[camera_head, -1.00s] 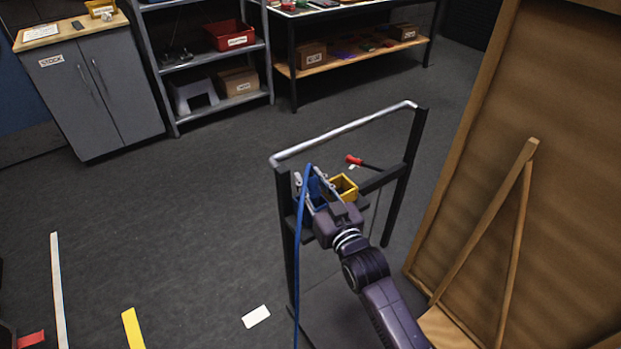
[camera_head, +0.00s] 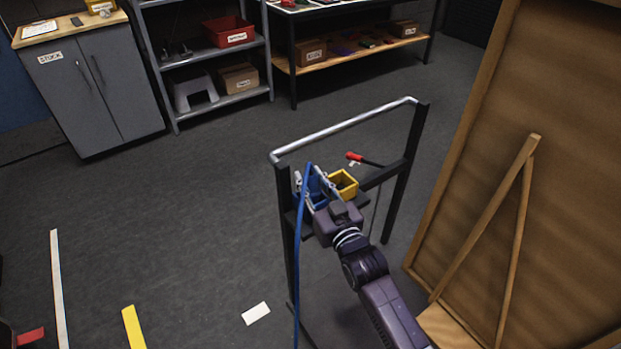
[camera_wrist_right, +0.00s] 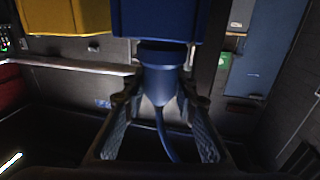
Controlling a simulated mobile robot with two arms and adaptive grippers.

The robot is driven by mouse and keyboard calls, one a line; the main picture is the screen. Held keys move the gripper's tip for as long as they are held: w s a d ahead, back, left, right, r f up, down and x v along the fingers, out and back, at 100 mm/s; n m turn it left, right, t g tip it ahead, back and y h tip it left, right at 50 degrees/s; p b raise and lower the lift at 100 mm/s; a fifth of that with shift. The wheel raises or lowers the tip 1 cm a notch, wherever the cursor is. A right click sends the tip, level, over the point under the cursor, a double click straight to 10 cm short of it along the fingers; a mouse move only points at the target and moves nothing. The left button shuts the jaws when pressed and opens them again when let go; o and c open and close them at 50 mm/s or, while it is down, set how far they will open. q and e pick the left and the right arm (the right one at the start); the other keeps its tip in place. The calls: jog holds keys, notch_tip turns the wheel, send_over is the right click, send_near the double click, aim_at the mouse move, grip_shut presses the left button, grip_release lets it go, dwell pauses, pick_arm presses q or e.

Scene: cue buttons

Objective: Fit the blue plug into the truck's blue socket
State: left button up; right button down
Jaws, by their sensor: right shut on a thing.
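My right gripper (camera_head: 316,184) reaches up to the front of a dark cart frame with a silver top bar, which carries the sockets. In the right wrist view its two fingers (camera_wrist_right: 160,110) are shut on the blue plug (camera_wrist_right: 160,75), whose blue cable trails down. The blue socket (camera_wrist_right: 158,18) is straight ahead, and the plug's front end meets its lower edge. I cannot tell how deep the plug sits. In the head view the blue socket (camera_head: 302,201) is partly hidden by my gripper.
A yellow socket (camera_head: 343,184) is just right of the blue one. A red-handled lever (camera_head: 355,157) sticks out behind it. A wooden panel with a brace (camera_head: 500,200) stands close on the right. Shelves (camera_head: 205,60) and a cabinet (camera_head: 90,85) stand at the back.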

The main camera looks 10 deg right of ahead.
jog(key=shift+f, duration=0.2)
jog(key=c, duration=1.5)
grip_release()
jog(key=shift+f, duration=0.1)
jog(key=shift+s, duration=0.15)
jog(key=s+d, duration=0.2)
jog(key=s, duration=0.9)
jog(key=shift+s+d, duration=0.15)
jog(key=shift+s, duration=0.1)
